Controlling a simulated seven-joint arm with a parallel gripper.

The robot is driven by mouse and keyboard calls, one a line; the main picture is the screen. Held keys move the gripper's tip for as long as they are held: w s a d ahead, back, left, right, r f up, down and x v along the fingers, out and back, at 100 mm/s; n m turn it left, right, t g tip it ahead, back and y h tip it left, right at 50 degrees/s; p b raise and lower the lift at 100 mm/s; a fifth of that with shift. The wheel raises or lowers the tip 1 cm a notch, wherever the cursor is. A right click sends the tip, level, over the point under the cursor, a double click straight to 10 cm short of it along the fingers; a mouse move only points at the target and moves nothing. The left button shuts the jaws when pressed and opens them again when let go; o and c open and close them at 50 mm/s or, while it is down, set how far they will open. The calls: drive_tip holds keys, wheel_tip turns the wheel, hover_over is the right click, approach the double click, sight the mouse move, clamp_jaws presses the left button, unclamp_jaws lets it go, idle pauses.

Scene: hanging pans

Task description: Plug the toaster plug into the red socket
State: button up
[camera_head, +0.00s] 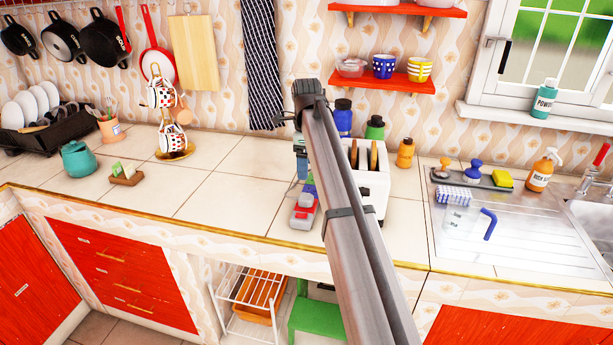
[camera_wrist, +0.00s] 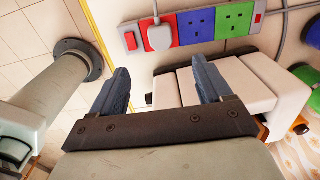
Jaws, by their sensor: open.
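The white toaster (camera_head: 368,182) stands right beside the strip. In the head view my arm hides part of the strip and toaster.
The tiled counter left of the strip is clear up to a small wooden holder (camera_head: 126,177).

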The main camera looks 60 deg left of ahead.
drive_tip(key=shift+r, duration=0.7)
